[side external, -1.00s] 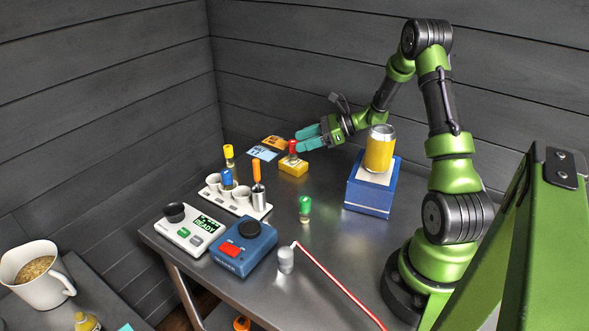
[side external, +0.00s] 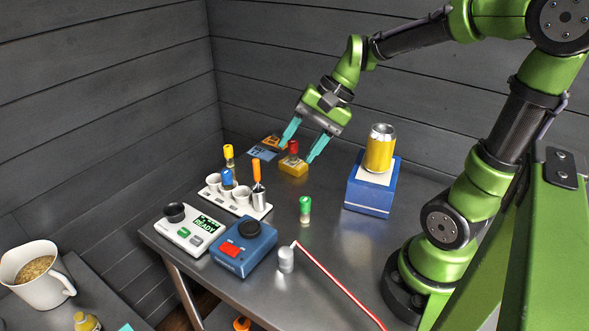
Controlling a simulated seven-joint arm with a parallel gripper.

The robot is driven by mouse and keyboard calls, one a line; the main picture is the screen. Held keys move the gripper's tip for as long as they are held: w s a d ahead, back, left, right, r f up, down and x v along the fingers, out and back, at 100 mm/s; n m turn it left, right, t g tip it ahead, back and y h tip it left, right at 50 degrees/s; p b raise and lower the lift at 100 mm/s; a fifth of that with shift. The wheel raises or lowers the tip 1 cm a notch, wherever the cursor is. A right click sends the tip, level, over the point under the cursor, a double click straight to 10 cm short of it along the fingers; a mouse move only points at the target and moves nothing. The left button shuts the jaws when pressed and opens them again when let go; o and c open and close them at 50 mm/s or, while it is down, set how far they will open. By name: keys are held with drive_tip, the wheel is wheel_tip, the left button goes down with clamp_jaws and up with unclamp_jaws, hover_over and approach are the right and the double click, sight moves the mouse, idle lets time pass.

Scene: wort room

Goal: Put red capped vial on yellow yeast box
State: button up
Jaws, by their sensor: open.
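The red capped vial (side external: 293,147) is at the yellow yeast box (side external: 293,168), with its red cap showing above the box's top. It looks upright and appears to stand on the box, but its lower part is too small to make out clearly. My gripper (side external: 297,153) is open and points down, its two teal fingers spread to the left and right of the vial and box. No contact between the fingers and the vial is visible.
A blue box (side external: 369,194) with a yellow can (side external: 380,150) stands to the right. A green capped vial (side external: 305,209) stands in front. A white rack (side external: 258,209) with cups and vials is to the left. Two devices and a red-handled tool are nearer the front edge.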

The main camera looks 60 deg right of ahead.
drive_tip(key=s+a+r+n+t+h, duration=0.2)
drive_tip(key=s+a+r+n, duration=0.1)
drive_tip(key=s+n, duration=0.3)
drive_tip(key=a+n, duration=0.1)
drive_tip(key=n, duration=0.1)
drive_tip(key=shift+s+a+r+n+t+h, duration=0.3)
drive_tip(key=shift+s+a+r+t, duration=0.05)
drive_tip(key=shift+s+a+t, duration=0.05)
drive_tip(key=shift+o, duration=0.3)
